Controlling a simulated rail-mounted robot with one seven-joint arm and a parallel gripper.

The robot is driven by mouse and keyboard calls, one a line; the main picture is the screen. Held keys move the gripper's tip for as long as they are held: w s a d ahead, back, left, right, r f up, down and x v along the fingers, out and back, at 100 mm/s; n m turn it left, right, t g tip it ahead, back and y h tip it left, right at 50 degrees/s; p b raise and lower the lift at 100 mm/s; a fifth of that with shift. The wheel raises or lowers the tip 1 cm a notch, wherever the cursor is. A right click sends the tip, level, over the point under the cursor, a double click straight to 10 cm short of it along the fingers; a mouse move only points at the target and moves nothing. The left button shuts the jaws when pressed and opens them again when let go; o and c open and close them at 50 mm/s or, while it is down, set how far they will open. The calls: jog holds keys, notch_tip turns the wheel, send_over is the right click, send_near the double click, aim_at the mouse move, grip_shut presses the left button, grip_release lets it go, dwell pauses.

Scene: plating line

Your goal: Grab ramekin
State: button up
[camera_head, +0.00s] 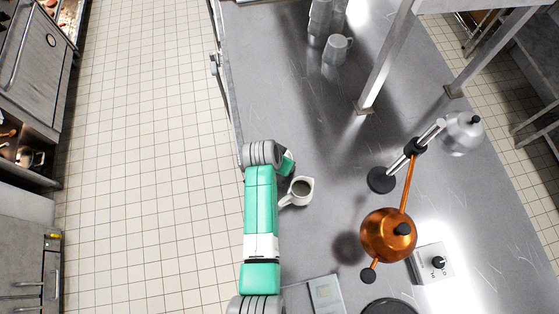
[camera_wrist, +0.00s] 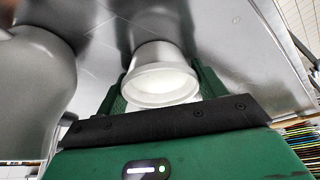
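The ramekin (camera_wrist: 160,83) is a small, pale round cup with a white inside. In the wrist view its mouth faces the camera, and it sits between the two green fingers of my gripper (camera_wrist: 162,90). The fingers stand apart, one on each side of its rim. I cannot tell whether they press on it or leave a small gap. In the head view my arm hides the ramekin and most of the gripper; only a green part shows beside a pale jug (camera_head: 300,187).
A large grey rounded body (camera_wrist: 38,85) stands close at left in the wrist view.

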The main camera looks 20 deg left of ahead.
jog(key=shift+r, duration=0.15)
notch_tip(320, 180, up, 10)
jog(key=shift+f+p, duration=0.15)
jog(key=shift+p, duration=0.3)
dwell(0.4)
